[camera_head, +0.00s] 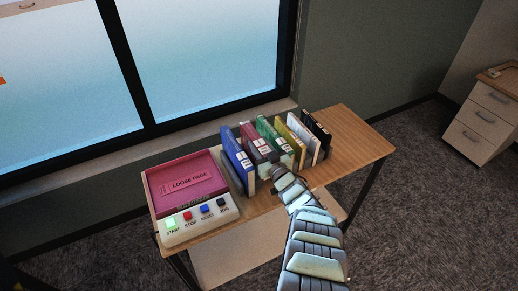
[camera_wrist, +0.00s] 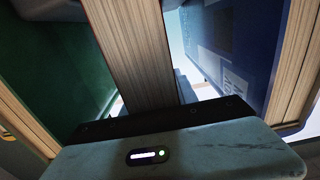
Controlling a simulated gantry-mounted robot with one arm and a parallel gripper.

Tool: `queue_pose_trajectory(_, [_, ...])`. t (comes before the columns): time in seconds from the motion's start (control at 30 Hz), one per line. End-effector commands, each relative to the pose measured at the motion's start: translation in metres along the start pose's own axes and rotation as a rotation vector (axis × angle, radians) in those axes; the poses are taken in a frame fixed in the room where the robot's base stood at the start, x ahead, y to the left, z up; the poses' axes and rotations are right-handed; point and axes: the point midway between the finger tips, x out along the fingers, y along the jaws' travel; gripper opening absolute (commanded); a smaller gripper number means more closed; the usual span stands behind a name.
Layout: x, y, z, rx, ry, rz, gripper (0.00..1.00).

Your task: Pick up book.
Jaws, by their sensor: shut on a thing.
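A row of upright books stands on the wooden desk. From left in the head view they are a blue book (camera_head: 238,160), a maroon book (camera_head: 257,143), a green book (camera_head: 276,142), then yellow, white and black ones. My gripper (camera_head: 279,177) is at the near side of the row, by the maroon book. In the wrist view, the page edge of a book (camera_wrist: 130,50) runs down to my gripper, between a green book (camera_wrist: 62,70) and a blue book (camera_wrist: 228,60). My gripper is shut on this middle book, which appears to be the maroon one. The fingertips are mostly hidden.
A machine (camera_head: 200,222) with a maroon "LOOSE PAGE" top and several coloured buttons sits left of the row. The desk (camera_head: 355,145) is clear to the right. A window (camera_head: 200,60) stands behind, and a drawer cabinet (camera_head: 485,115) is at far right.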

Motion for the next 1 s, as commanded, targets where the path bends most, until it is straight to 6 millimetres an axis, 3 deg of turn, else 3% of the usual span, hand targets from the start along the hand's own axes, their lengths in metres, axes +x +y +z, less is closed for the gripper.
queue_pose_trajectory(0.47, [0.001,0.001,-0.064,-0.001,0.002,0.001,0.00])
queue_pose_trajectory(0.57, [0.000,0.001,-0.086,-0.001,0.002,0.001,0.00])
queue_pose_trajectory(0.6, [0.000,0.001,-0.107,-0.002,0.003,0.002,0.00])
queue_pose_trajectory(0.67, [-0.001,0.002,-0.123,-0.002,0.002,0.002,0.00])
queue_pose_trajectory(1.0, [0.000,0.001,-0.159,-0.001,0.000,0.002,0.00])
